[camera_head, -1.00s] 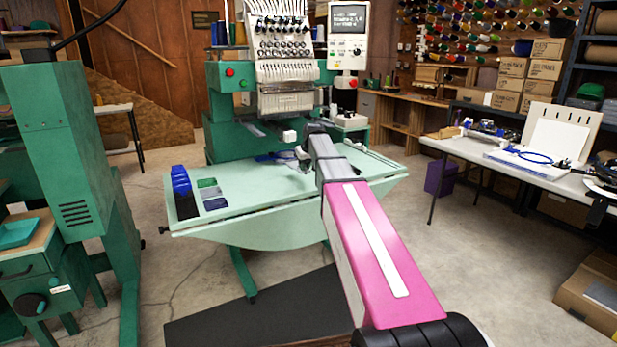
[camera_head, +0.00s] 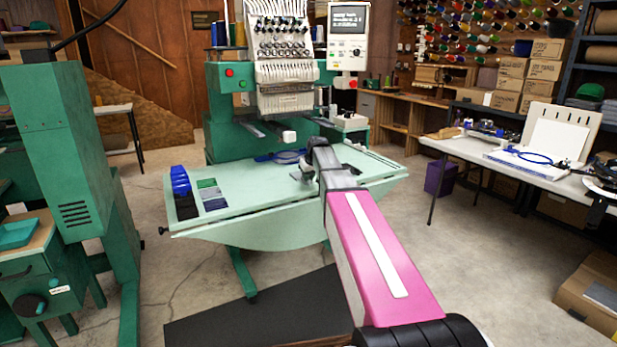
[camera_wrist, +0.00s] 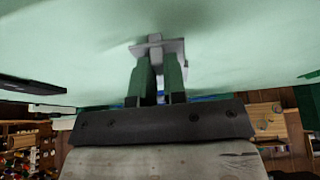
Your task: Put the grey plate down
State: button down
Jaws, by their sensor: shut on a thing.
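A small light grey plate (camera_wrist: 174,46) is between the two dark green fingers of my gripper (camera_wrist: 160,66) in the wrist view. The fingers are shut on it. The pale green table top fills the view beyond it; I cannot tell whether the plate touches that surface. In the head view my gripper (camera_head: 303,174) is low over the middle of the pale green machine table (camera_head: 270,210). The plate is too small and too much covered by my arm to make out clearly there.
On the table's left lie a blue rack (camera_head: 180,180) and a strip of coloured patches (camera_head: 210,194). A blue hoop (camera_head: 285,156) lies behind my gripper, under the embroidery machine head (camera_head: 285,85). The table's front middle is clear.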

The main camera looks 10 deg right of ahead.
jog(key=c, duration=1.2)
grip_release()
jog(key=v, duration=1.2)
jog(key=s+a+f+m+g, duration=0.1)
jog(key=s+f, duration=0.9)
jog(key=f, duration=0.1)
jog(key=s+a+f+m+g+h, duration=0.1)
jog(key=s+f+g, duration=0.1)
jog(key=s+f, duration=0.8)
jog(key=s+a+f+m+g, duration=0.1)
jog(key=s+f, duration=1)
jog(key=shift+s+a+f+m+g+h, duration=0.3)
jog(key=shift+s+a+g, duration=0.1)
